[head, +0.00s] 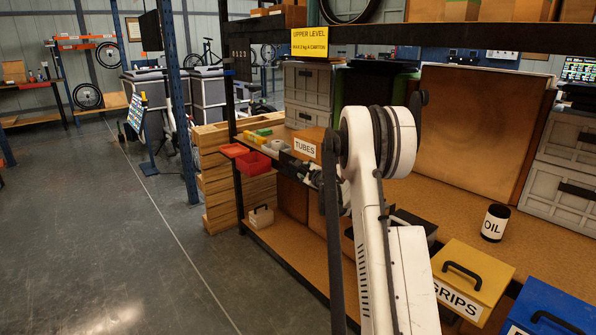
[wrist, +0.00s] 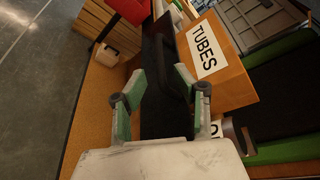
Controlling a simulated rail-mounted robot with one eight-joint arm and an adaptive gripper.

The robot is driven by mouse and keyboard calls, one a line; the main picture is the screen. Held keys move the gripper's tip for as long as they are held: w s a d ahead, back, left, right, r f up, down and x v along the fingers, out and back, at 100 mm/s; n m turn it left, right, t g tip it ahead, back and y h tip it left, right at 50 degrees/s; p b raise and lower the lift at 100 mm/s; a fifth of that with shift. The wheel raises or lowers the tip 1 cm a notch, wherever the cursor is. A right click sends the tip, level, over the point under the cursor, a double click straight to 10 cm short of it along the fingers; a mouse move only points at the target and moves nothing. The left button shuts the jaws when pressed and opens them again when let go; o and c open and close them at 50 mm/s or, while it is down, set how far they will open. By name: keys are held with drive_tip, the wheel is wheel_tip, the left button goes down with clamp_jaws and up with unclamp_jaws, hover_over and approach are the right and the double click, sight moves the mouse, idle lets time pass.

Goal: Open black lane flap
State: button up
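A black panel with a raised dark bar (wrist: 172,68), which looks like the black lane flap and its handle, lies between my gripper's fingers in the wrist view. It appears shut, though the dark shading makes this hard to tell. My gripper (wrist: 160,76) has its two green-and-grey fingers spread apart, one on each side of the bar. I cannot tell whether a finger touches it. Beside it on the right is the orange box labelled TUBES (wrist: 215,55), also in the head view (head: 308,145). In the head view my white arm hides most of the gripper and flap.
Red bins (head: 252,162) stand left of TUBES. A yellow flap labelled GRIPS (head: 470,275) and a blue flap (head: 550,305) with black handles lie at right. An OIL can (head: 495,223) stands on the shelf. A black shelf beam (head: 400,36) runs overhead. Open floor (head: 120,240) lies left.

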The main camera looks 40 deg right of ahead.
drive_tip(key=b+x, duration=0.1)
drive_tip(key=x, duration=0.6)
drive_tip(key=shift+w+d+f, duration=0.1)
drive_tip(key=shift+w, duration=0.15)
clamp_jaws()
